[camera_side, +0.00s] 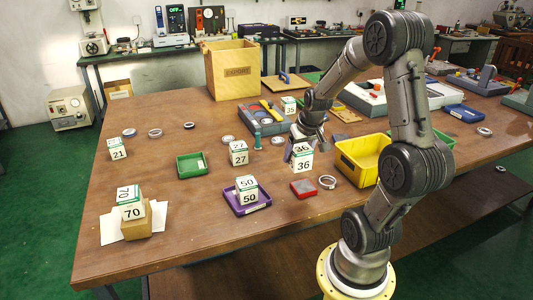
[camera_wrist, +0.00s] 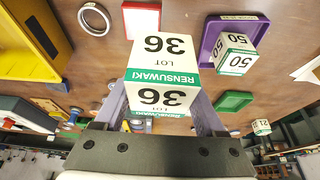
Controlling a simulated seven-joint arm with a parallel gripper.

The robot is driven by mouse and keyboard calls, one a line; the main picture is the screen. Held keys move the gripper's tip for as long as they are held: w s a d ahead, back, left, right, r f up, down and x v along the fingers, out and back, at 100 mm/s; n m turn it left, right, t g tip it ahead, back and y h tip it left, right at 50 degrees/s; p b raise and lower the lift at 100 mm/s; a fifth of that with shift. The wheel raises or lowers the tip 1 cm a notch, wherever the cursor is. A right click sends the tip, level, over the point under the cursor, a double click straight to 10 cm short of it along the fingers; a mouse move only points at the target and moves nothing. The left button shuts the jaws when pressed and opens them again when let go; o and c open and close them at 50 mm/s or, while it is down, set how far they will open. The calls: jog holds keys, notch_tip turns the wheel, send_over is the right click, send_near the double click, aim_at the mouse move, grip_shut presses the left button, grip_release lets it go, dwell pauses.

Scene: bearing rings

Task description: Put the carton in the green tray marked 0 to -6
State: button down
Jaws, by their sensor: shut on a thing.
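My gripper (camera_side: 301,142) is shut on the white and green carton marked 36 (camera_side: 302,159). In the wrist view the same carton (camera_wrist: 161,72) sits between the two fingers, its 36 faces showing. I cannot tell whether its base touches the table. A small green tray (camera_side: 192,165), empty, lies left of my gripper beyond the purple tray; it also shows in the wrist view (camera_wrist: 233,102). Its marking is too small to read. Another green tray (camera_side: 436,137) is partly hidden behind my arm at the right.
A purple tray (camera_side: 235,206) holds a carton marked 50 (camera_side: 247,190). A red tray (camera_side: 303,189), a metal ring (camera_side: 327,182) and a yellow bin (camera_side: 361,158) lie near my gripper. Cartons marked 27 (camera_side: 239,153), 21 (camera_side: 117,149) and 70 (camera_side: 130,203) stand leftward.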

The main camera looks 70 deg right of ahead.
jog(key=shift+r, duration=0.3)
jog(key=w+d+r+n+t, duration=0.15)
jog(key=w+r, duration=0.35)
jog(key=w, duration=0.6)
jog(key=w+a+n, duration=0.2)
jog(key=w, duration=0.6)
jog(key=n+y, duration=0.1)
send_near(192, 165)
jog(key=shift+d+f, duration=0.35)
jog(key=shift+f, duration=0.2)
jog(key=shift+d+f, duration=0.4)
jog(key=shift+f, duration=0.2)
jog(key=shift+f, duration=0.1)
